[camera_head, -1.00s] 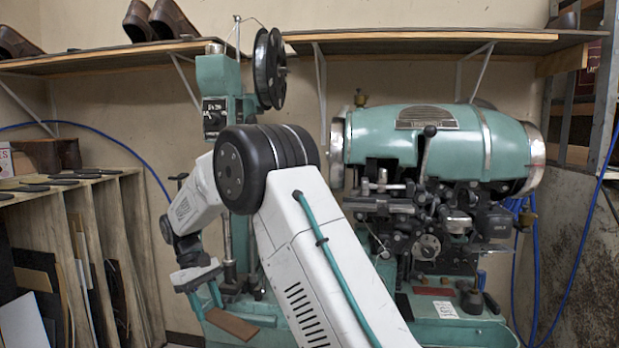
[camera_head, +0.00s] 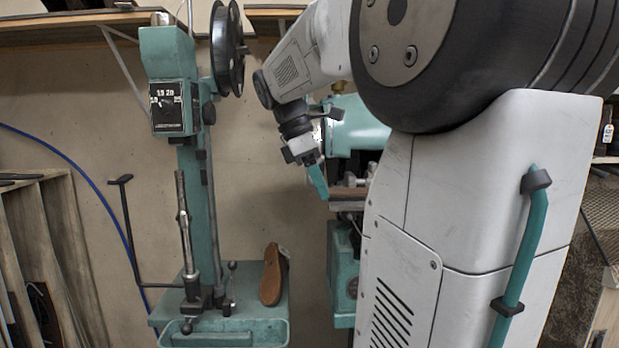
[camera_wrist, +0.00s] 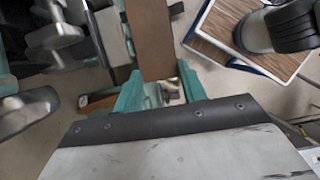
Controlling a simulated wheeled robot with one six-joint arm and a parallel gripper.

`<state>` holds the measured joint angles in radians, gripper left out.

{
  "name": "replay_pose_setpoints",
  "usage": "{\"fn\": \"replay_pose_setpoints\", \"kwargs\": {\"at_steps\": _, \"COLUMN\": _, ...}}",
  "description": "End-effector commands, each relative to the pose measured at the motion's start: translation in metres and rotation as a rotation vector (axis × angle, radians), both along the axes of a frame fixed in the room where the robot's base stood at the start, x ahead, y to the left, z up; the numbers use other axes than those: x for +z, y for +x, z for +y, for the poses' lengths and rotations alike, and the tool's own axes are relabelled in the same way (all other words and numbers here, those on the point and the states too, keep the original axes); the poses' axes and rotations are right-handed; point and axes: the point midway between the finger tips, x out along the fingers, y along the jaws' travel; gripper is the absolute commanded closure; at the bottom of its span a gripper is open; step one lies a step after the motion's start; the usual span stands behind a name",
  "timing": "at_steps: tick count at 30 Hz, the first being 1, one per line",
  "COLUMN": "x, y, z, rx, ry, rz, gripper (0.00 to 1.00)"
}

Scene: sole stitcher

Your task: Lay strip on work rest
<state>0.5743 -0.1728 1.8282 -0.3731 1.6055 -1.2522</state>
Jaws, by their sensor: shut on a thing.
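My gripper (camera_head: 318,182) with teal fingers is at the right of the post machine, in front of the partly hidden green machine. It is shut on a flat brown strip (camera_wrist: 150,38), which runs away from the fingers in the wrist view. In the head view the strip (camera_head: 348,193) is a short brown bar just right of the fingertip, its right end hidden by my arm. A grey metal part (camera_head: 347,206), perhaps the work rest, shows directly below it. I cannot tell whether the strip touches it.
A green post machine (camera_head: 190,160) with a black reel stands at left. A brown shoe-like piece (camera_head: 272,275) stands on its base (camera_head: 240,338). A wooden rack (camera_head: 55,230) is far left. In the wrist view, a wood-topped panel (camera_wrist: 225,30) is at upper right.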

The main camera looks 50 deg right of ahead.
Motion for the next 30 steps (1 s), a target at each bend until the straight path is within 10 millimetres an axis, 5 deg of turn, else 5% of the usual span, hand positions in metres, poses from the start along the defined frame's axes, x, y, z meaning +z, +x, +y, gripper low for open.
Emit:
{"fn": "replay_pose_setpoints", "kwargs": {"at_steps": 5, "x": 0.006, "y": -0.015, "z": -0.002, "rx": 0.014, "ry": 0.001, "rz": 0.001, "gripper": 0.85}}
{"fn": "replay_pose_setpoints", "kwargs": {"at_steps": 30, "x": -0.014, "y": 0.016, "z": -0.038, "rx": 0.012, "ry": 0.002, "rz": 0.002, "gripper": 0.85}}
